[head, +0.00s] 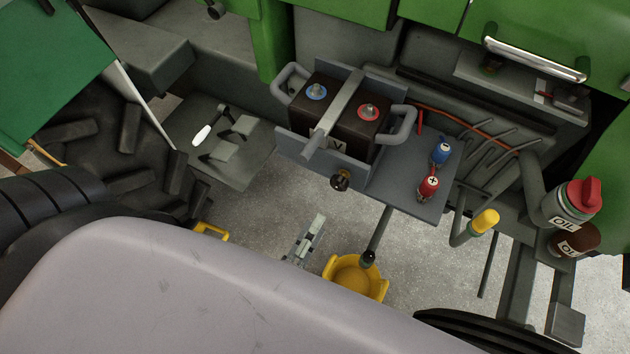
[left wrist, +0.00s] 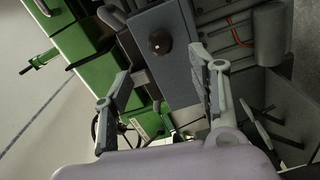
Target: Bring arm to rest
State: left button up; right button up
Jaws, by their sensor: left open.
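My left gripper (head: 305,240) shows in the head view low in the middle, partly hidden by a large pale grey part of my own arm. In the left wrist view the fingers of my left gripper (left wrist: 162,90) stand wide apart with nothing between them. The gripper is open and empty, over the floor in the head view, apart from the battery (head: 335,115) and its tray. My right gripper is in neither view.
A blue clamp (head: 441,151) and a red clamp (head: 428,186) lie on the grey shelf (head: 395,185). An oil bottle (head: 570,203) stands at the right. A yellow bucket (head: 357,275) is near my gripper. A big tyre (head: 95,150) is at the left.

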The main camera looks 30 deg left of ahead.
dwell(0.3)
pick_arm(q)
jog(key=s+f+m+g+h, duration=0.1)
jog(key=f+m+g, duration=0.25)
jog(key=f, duration=0.55)
jog(key=s+a+f+m+g+h, duration=0.15)
jog(key=f+m, duration=0.25)
jog(key=f, duration=0.6)
jog(key=s+f+m+g, duration=0.2)
jog(key=f+m+g, duration=0.15)
jog(key=f, duration=0.55)
jog(key=s+a+f+m+g+y, duration=0.1)
jog(key=s+a+f+m+g, duration=0.2)
jog(key=s+f, duration=0.5)
jog(key=s+a+f+m+g+y, duration=0.2)
jog(key=s+a+f+m+g, duration=0.2)
jog(key=s+a+f, duration=0.3)
jog(key=shift+s+f+g, duration=0.35)
jog(key=shift+s+g, duration=0.1)
jog(key=shift+g, duration=0.3)
